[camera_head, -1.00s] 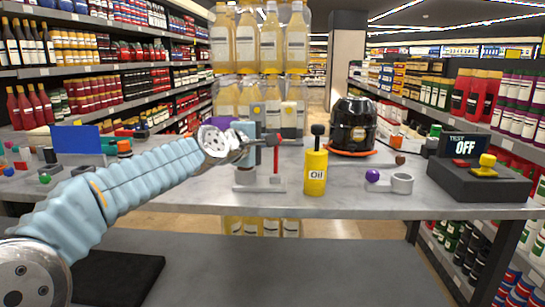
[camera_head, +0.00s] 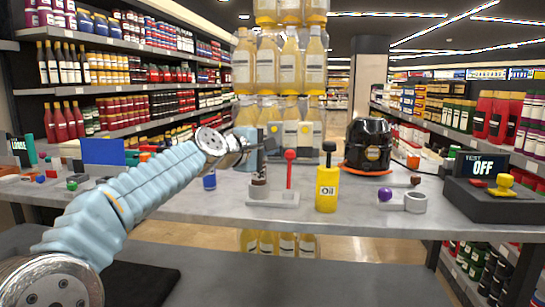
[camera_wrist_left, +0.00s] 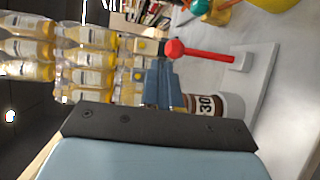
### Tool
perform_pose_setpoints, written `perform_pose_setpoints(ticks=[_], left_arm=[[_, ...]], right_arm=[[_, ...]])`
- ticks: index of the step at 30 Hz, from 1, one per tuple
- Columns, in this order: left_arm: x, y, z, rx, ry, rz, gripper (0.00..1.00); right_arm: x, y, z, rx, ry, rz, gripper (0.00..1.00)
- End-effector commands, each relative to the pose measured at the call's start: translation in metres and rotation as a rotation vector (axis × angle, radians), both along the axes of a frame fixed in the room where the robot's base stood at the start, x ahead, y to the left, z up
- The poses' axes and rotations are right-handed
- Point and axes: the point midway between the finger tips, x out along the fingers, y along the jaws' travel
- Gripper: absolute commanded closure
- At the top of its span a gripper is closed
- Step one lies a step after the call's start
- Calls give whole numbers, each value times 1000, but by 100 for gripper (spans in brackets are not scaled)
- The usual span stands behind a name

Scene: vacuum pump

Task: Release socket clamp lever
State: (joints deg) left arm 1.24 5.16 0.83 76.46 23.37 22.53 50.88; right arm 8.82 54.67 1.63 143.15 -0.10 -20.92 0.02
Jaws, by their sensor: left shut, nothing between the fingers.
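The socket clamp has a grey base (camera_head: 272,199) on the workbench. Its lever, a red rod with a red ball knob (camera_head: 290,155), stands upright at the base's right side. It also shows in the left wrist view (camera_wrist_left: 175,48), with the rod running to a small grey block. A brown cylinder (camera_wrist_left: 196,104) marked 30 sits in the clamp's round socket (camera_wrist_left: 232,104). My left gripper (camera_head: 262,150) is shut and empty, left of the knob and above the cylinder. Its blue-grey fingers also show in the wrist view (camera_wrist_left: 160,82), close to the knob. My right gripper is out of view.
A yellow oil can (camera_head: 327,190) stands just right of the clamp. Further right are a grey ring part with a purple ball (camera_head: 385,195) and a test box reading OFF (camera_head: 485,190). A black pump (camera_head: 368,146) and bottles (camera_head: 290,75) stand behind.

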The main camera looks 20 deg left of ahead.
Motion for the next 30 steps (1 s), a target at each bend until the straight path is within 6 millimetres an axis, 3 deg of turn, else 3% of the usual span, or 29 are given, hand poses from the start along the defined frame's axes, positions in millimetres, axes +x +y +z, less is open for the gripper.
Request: perform_pose_setpoints(ticks=[6,12,18,30], left_arm=[[-47,13,23,1,-3,2,100],[-75,21,37,1,-2,2,100],[-86,24,42,0,-1,1,100],[-87,24,43,0,-1,1,100]], right_arm=[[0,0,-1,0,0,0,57],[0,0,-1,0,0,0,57],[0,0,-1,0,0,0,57],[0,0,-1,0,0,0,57]])
